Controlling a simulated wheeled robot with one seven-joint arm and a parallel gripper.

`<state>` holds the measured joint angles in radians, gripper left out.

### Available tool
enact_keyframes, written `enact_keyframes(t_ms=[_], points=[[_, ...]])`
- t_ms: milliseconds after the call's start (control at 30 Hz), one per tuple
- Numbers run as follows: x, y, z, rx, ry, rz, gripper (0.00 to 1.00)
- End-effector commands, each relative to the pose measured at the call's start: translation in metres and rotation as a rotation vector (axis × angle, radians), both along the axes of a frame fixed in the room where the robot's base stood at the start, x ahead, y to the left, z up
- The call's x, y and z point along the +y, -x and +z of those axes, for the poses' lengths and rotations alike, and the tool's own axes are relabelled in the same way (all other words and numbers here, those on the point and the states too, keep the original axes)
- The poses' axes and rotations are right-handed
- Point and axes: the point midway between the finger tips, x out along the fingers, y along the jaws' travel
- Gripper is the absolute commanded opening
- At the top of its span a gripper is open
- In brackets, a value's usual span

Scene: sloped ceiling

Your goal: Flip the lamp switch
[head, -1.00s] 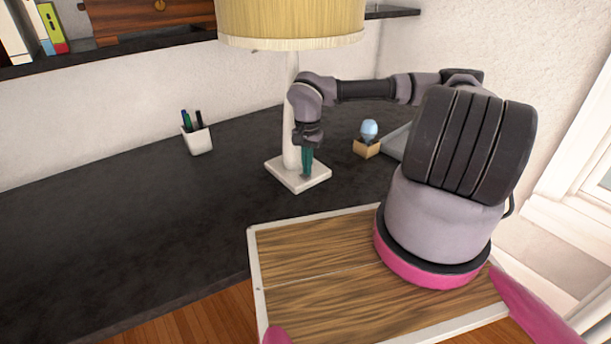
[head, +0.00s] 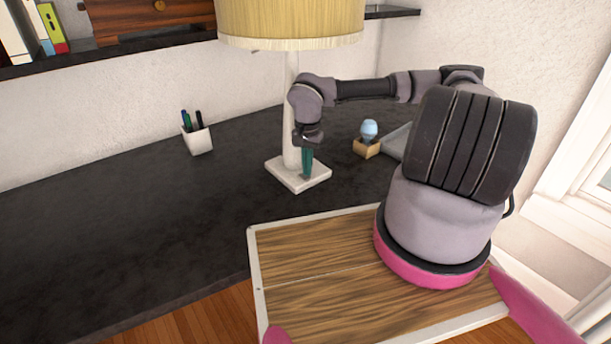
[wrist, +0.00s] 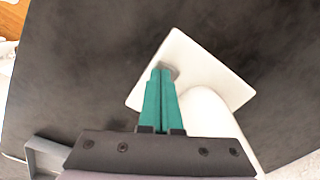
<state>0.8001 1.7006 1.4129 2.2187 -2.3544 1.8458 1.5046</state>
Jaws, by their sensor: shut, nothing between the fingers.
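The lamp has a cream shade (head: 291,22), a white stem and a square white base (head: 309,183) on the dark desk. My gripper (head: 306,178) points down at the base, in front of the stem. Its green fingers are shut together with nothing between them. In the wrist view, the fingertips (wrist: 161,72) meet a small grey round part, likely the switch (wrist: 171,71), on the lamp base (wrist: 215,72). The fingers partly hide this part. I cannot tell whether they press it or only hover over it. The white stem (wrist: 205,112) stands beside the fingers.
A white pen cup (head: 198,140) stands on the desk (head: 120,215) to the left. A light-blue object on a small wooden block (head: 367,148) and a grey item (head: 395,143) stand right of the lamp. A shelf (head: 140,46) runs along the wall. The desk's left part is clear.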

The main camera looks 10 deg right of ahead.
Motion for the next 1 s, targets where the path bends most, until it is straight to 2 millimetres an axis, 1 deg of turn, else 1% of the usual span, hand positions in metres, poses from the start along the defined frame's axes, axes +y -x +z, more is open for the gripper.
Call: enact_keyframes(t_ms=[100,700,800,1000], points=[[0.000,0.000,0.010,-0.002,0.003,0.000,0.00],[0.000,0.000,0.057,-0.001,0.001,0.000,0.00],[0.000,0.000,0.061,0.000,0.000,0.000,0.00],[0.000,0.001,0.062,0.001,0.000,0.000,0.00]])
